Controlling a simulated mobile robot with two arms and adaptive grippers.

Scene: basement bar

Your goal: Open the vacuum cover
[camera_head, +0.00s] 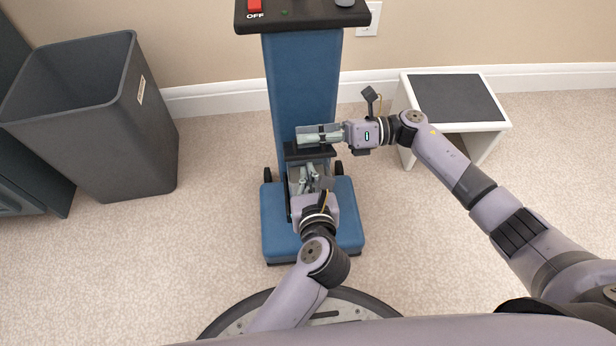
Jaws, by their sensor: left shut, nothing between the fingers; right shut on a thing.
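The vacuum (303,85) is a blue upright machine in the middle, with a black top panel and a wide blue base. A dark ledge (294,154), seemingly part of the vacuum cover, shows low on the front of its body. My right gripper (308,136) reaches in from the right and is shut on what seems to be the cover; the fingers hide the exact contact. My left gripper (308,178) is just below it, in front of a greyish area above the base. It is shut and empty. I cannot tell whether it touches the vacuum.
A dark grey bin (150,130) stands at the left. A white step stool (482,145) with a dark top stands at the right, close to my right arm. The wall and an outlet (369,18) are behind. Carpet is bare on both sides of the vacuum.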

